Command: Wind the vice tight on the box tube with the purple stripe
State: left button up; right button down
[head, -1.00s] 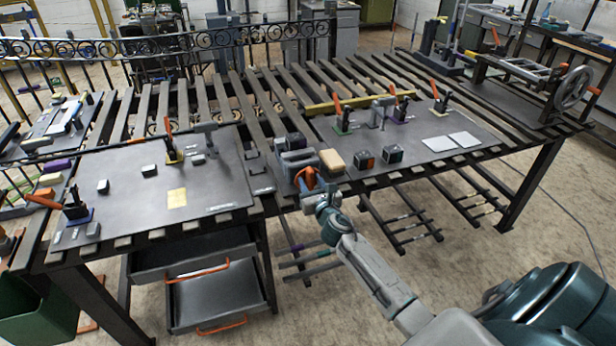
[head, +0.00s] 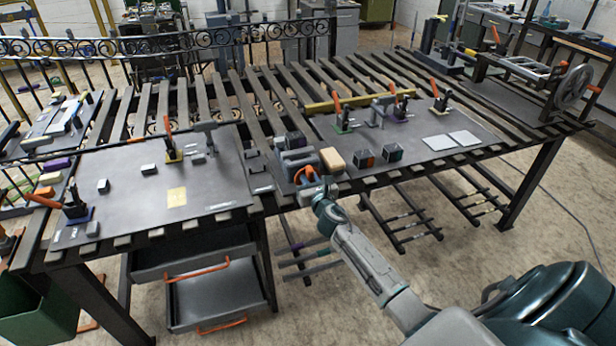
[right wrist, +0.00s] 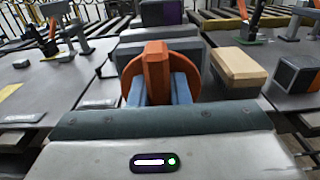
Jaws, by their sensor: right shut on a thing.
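The grey vice (head: 291,163) stands at the front edge of the bench, between two dark plates. A dark box tube (head: 296,140) sits at the top of the vice; its purple face shows in the right wrist view (right wrist: 172,12). I cannot tell whether the jaws touch it. The orange vice handle (head: 299,175) faces me; its round disc and raised bar show in the right wrist view (right wrist: 156,56). My right gripper (right wrist: 158,85) is shut on the bar, with a blue-grey finger on each side. My left gripper is not in view.
A tan block (head: 333,160) lies right of the vice. Two dark blocks with orange (head: 364,160) and green (head: 393,152) marks stand farther right. Toggle clamps with orange levers (head: 169,140) stand on the plates. An open drawer (head: 215,294) hangs below the bench.

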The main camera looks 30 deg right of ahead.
jog(key=shift+m, duration=0.3)
